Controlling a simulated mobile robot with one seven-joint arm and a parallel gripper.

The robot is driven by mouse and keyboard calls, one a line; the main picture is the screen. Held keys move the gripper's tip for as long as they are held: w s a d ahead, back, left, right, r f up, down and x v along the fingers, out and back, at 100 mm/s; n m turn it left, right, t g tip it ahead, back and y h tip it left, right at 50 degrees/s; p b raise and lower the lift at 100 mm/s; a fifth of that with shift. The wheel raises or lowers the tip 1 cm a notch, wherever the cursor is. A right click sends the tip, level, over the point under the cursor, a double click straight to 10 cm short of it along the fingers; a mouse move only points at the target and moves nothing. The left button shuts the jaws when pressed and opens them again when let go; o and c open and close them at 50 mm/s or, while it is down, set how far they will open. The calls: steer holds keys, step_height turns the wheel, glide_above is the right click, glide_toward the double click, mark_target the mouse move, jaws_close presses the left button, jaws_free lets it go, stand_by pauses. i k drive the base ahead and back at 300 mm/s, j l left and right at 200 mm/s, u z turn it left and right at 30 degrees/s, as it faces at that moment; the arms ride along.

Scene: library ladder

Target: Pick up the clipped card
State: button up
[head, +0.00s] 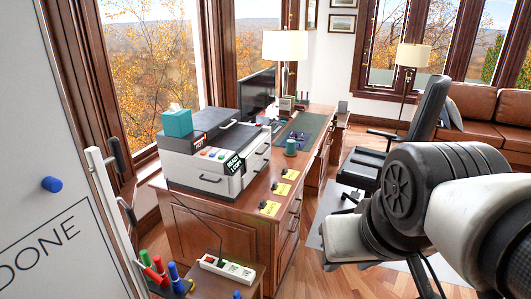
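Three yellow cards lie in a row on the wooden desk's near right part: a front card (270,208), a middle card (281,189) and a rear card (290,175). Each has a small dark piece on it that looks like a clip. Which one is the clipped card I cannot tell at this size. My arm fills the right side of the head view, to the right of the desk and cards. My gripper is not in view, and nothing shows what it holds.
A printer (215,160) with a teal box (177,122) on top stands left of the cards. An office chair (400,140) is right of the desk. A power strip (227,268) and markers (160,272) are in front.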

mark_target(280, 188)
steer(key=i+l+z, duration=0.25)
steer(key=l, duration=0.2)
steer(key=i+l+z, duration=0.25)
steer(key=i+l, duration=0.25)
steer(key=i, duration=0.2)
steer(key=i+l+z, duration=0.15)
steer(key=i, duration=0.35)
steer(key=i+l, duration=0.3)
steer(key=i, duration=0.2)
steer(key=i+u, duration=0.3)
steer(key=u, duration=0.15)
steer(key=i+u, duration=0.45)
steer(key=i+l+u, duration=0.15)
steer(key=u, duration=0.3)
steer(key=i+u, duration=0.25)
steer(key=u, duration=0.15)
steer(key=i+l+u, duration=0.1)
steer(key=i+u, duration=0.25)
steer(key=i+l+u, duration=0.1)
steer(key=u, duration=0.3)
